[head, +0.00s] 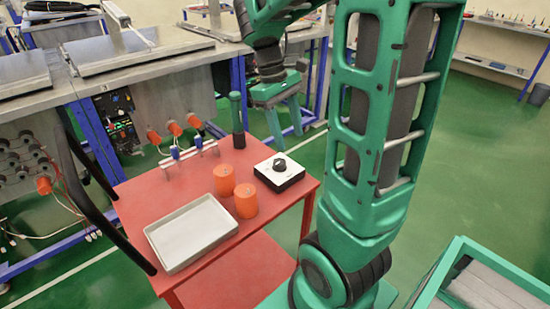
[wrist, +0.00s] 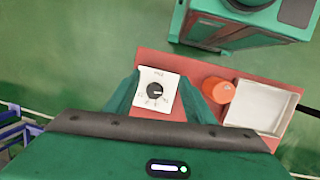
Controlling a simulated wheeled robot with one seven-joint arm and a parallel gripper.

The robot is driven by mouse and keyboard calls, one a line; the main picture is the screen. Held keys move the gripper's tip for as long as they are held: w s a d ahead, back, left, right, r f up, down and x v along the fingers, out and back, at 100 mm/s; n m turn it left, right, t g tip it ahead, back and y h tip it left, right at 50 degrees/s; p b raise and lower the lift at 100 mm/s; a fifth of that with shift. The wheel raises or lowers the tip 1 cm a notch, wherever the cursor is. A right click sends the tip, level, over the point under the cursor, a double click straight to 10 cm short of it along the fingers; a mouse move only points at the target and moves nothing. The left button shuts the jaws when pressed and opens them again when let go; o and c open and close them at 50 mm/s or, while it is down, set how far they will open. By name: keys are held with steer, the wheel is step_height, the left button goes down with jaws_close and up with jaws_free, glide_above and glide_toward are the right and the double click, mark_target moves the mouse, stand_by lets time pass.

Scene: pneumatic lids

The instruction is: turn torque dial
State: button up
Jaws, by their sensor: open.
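The torque dial is a black round knob (head: 280,164) on a square box with a white top face and black sides. The box (head: 292,179) sits near the right edge of the red cart top. In the wrist view the dial (wrist: 155,90) shows with printed marks around it, framed between my two green fingers. My gripper (head: 287,130) is open and empty, above and apart from the dial, pointing down; its fingers also show in the wrist view (wrist: 160,79). The printed marks are too small to read.
Two orange cylinders (head: 246,200) stand left of the dial box, beside a pale empty tray (head: 191,234). A dark green upright tool (head: 237,118) and a small rail with blue clips (head: 188,156) stand at the back of the cart (head: 262,218). Metal workbenches (head: 150,63) lie behind.

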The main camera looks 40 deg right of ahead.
mark_target(279, 161)
steer(key=w+f+n+g, duration=0.1)
steer(key=w+f+n, duration=0.25)
steer(key=w, duration=0.55)
steer(key=shift+n+h, duration=0.3)
steer(key=shift+n, duration=0.05)
steer(key=x, duration=0.9)
steer(key=shift+s+a+f, duration=0.15)
steer(key=shift+s+f, duration=0.15)
steer(key=shift+s, duration=0.1)
steer(key=shift+c, duration=0.3)
steer(key=c, duration=1)
